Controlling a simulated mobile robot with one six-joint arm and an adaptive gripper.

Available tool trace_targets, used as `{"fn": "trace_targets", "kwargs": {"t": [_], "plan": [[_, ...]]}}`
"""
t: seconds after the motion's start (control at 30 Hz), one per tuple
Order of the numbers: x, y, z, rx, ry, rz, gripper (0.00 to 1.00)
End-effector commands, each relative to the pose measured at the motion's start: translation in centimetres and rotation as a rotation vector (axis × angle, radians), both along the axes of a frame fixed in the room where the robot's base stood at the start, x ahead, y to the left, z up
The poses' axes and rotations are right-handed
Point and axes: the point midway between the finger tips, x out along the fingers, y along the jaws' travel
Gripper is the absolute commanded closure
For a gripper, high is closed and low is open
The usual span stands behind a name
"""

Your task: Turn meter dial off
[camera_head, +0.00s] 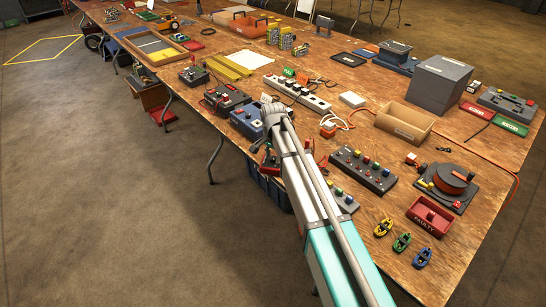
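A small blue box (246,121) stands near the table's left edge, just left of my arm's end. It may be the meter. My arm hides its right part, and I cannot make out a dial or its setting. My arm reaches up from the bottom right to this box. My gripper (265,150) is small and dark below the wrist, close beside the blue box at the table edge. The wrist and arm partly cover it, so its fingers and any contact are unclear.
A dark control box (226,98) stands left of the blue box. A white power strip (297,93) lies behind. A button panel (362,170) is right of my arm. A cardboard tray (404,123) and a grey box (439,83) stand farther right. Open floor lies left.

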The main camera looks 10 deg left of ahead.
Motion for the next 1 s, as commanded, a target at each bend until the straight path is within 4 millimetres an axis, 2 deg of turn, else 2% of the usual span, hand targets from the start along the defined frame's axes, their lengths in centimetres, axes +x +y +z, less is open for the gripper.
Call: {"fn": "trace_targets", "kwargs": {"t": [0.03, 0.23, 0.67, 1.0], "plan": [[0.00, 0.00, 0.00, 0.000, 0.000, 0.000, 0.64], [0.00, 0.00, 0.00, 0.000, 0.000, 0.000, 1.00], [-0.01, 0.00, -0.01, 0.000, 0.000, 0.043, 1.00], [-0.01, 0.00, -0.01, 0.000, 0.000, 0.235, 1.00]]}}
